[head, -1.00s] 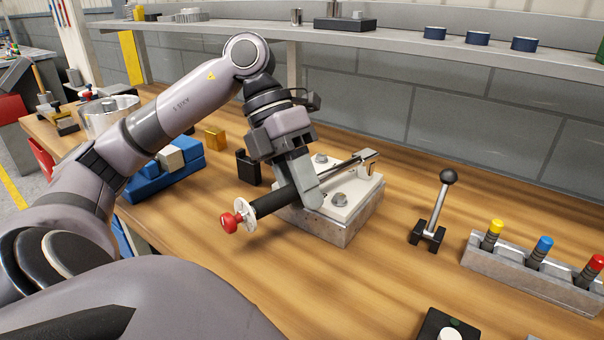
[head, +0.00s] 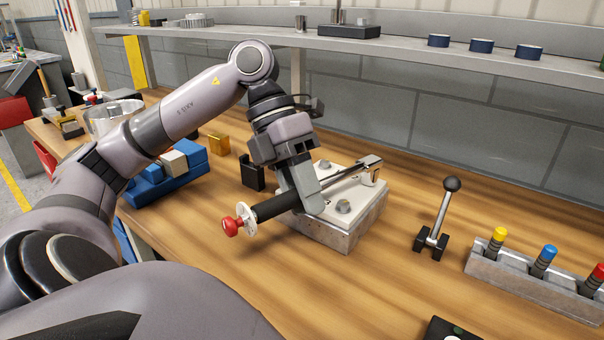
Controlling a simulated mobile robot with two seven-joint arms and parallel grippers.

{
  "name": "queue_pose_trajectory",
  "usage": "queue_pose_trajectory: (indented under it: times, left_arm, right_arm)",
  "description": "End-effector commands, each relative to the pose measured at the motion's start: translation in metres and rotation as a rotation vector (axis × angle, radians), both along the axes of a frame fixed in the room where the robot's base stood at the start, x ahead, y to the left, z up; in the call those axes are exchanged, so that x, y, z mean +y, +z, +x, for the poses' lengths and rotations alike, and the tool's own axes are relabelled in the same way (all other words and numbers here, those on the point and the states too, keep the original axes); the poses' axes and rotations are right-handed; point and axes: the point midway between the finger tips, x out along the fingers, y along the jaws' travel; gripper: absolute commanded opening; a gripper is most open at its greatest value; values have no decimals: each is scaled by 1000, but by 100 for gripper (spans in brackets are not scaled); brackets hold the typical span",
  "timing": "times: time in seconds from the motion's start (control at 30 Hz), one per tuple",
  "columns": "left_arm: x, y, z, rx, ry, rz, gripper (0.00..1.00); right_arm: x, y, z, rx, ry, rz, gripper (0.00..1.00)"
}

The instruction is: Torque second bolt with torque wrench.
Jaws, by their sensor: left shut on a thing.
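My left gripper (head: 300,196) is shut on the black handle of the torque wrench (head: 340,178). The wrench lies slanted over a pale block with a white top plate (head: 345,240). Its red knob (head: 232,226) and white disc stick out to the left of the block. Its metal head (head: 370,162) is at the block's far right corner, over a light cylindrical piece; whether it is seated on a bolt there I cannot tell. One bolt (head: 344,206) shows at the plate's near side and another (head: 324,166) at its far side. My right gripper is not in view.
A lever with a black ball knob (head: 441,210) stands right of the block. A grey rack (head: 530,275) holds yellow-, blue- and red-topped tools. A black holder (head: 252,174) and blue blocks (head: 172,182) are to the left. A shelf (head: 400,45) runs behind.

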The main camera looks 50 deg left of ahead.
Motion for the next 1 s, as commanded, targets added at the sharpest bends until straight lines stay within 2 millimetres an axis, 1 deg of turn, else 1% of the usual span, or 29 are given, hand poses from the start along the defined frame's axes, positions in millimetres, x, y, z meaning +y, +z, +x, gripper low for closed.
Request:
queue_pose_trajectory:
  times: [1.0]
  left_arm:
    - [0, 47, 1, -6, 0, -3, 0]
  right_arm:
    - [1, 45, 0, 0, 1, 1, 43]
